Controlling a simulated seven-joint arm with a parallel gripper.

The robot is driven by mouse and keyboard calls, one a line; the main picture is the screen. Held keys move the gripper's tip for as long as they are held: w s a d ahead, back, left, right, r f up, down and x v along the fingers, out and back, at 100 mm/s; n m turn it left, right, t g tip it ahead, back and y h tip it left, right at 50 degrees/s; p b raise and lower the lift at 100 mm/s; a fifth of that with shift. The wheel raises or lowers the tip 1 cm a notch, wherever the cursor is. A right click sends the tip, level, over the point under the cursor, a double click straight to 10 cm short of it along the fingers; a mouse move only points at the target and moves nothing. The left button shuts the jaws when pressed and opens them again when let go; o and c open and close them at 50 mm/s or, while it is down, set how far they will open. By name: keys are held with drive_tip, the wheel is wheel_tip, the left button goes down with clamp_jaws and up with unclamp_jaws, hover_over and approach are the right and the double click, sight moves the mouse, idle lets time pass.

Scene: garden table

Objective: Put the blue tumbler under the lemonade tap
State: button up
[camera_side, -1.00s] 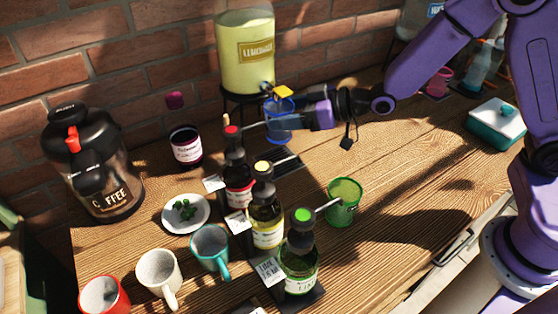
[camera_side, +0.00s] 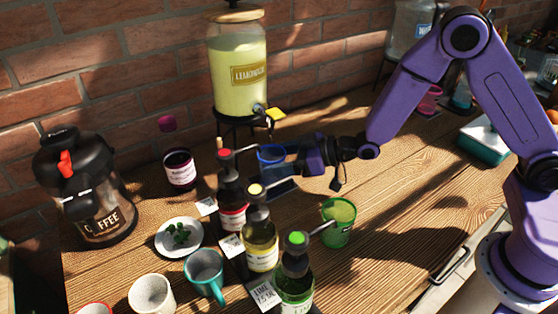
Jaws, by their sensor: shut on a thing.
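The blue tumbler (camera_side: 270,158) is upright and translucent, in front of and below the lemonade tap (camera_side: 260,111). My gripper (camera_side: 285,158) is shut on its right side. I cannot tell whether its base touches the dark mat (camera_side: 268,190) or hangs above it. The lemonade dispenser (camera_side: 238,85) is a glass jar with a pale yellow drink and a gold label, on a black stand. Its tap has a yellow handle (camera_side: 276,114). The red-topped bottle partly hides the area left of the tumbler.
Red-, yellow- and green-topped pump bottles (camera_side: 260,245) stand close in front on the left. A green tumbler (camera_side: 338,222) stands right of them. A plate (camera_side: 180,237), mugs (camera_side: 205,275) and a coffee urn (camera_side: 88,190) are left. The table's right middle is mostly clear.

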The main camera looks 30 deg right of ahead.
drive_tip(key=shift+f, duration=0.25)
drive_tip(key=shift+f, duration=0.15)
drive_tip(key=o, duration=1.2)
drive_tip(key=shift+d+r, duration=0.1)
drive_tip(key=shift+r, duration=0.1)
drive_tip(key=v, duration=1.2)
drive_tip(key=shift+f, duration=0.1)
